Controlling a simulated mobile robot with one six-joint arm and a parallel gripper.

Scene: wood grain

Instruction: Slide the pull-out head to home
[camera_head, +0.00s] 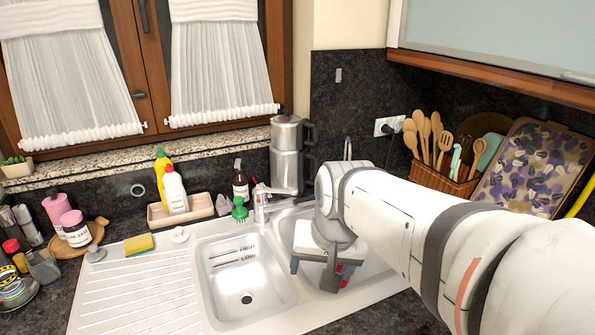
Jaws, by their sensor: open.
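The chrome faucet (261,206) stands upright at the back rim of the double sink (205,240). Its short spout or lever reaches to the right near the top. I cannot clearly pick out the pull-out head from the rest of the faucet. My gripper (322,279) points down over the right basin, in front of and to the right of the faucet. Its fingers are apart, and I see nothing held between them. My arm covers much of the right basin and the counter behind it.
The left basin (247,275) is empty, with HIGH and LOW markings showing. A yellow sponge (139,244) lies on the drainboard. A utensil basket (440,180) stands at right.

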